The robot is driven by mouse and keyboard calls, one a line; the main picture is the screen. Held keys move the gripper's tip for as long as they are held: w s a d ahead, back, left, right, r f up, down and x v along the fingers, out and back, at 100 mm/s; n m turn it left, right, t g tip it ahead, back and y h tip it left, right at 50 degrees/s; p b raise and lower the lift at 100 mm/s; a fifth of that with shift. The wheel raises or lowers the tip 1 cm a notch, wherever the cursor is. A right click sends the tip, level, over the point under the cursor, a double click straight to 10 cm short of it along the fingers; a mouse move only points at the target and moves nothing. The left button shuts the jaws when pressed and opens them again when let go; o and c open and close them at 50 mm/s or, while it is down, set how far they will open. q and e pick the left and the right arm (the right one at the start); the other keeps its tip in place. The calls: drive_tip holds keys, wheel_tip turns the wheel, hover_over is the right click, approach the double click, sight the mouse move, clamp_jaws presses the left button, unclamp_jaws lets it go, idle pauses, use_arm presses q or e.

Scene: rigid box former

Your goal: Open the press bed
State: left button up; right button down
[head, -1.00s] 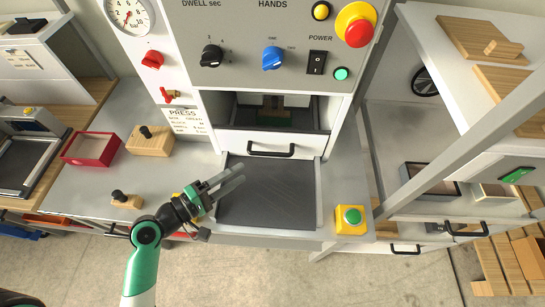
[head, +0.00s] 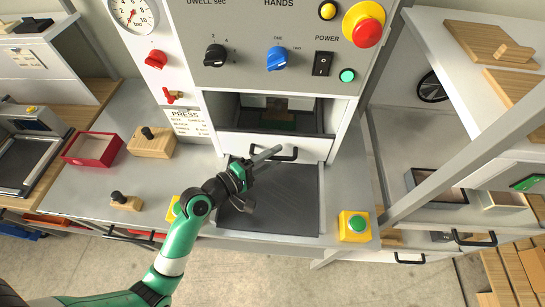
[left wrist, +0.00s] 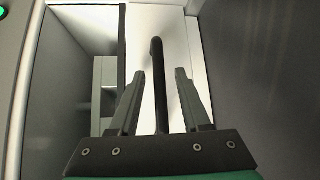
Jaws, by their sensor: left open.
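The press has a white front panel (head: 240,147) with a black bar handle (head: 288,154), below a dark opening (head: 280,115). A dark flat plate (head: 285,205) lies in front of the panel. My left gripper (head: 276,157) is at the left part of the handle, its fingers pointing right. In the left wrist view the handle (left wrist: 159,60) stands between the two open fingers (left wrist: 160,74), with gaps visible on both sides. The gripper covers part of the handle in the head view. My right gripper is not in view.
A yellow box with a green button (head: 354,226) sits right of the plate; another (head: 173,209) is partly behind my left arm. Wooden blocks with black knobs (head: 151,142) and a red tray (head: 92,149) lie left. A grey post (head: 450,150) stands right.

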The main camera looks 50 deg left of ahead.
use_arm(q)
clamp_jaws()
idle(1.4)
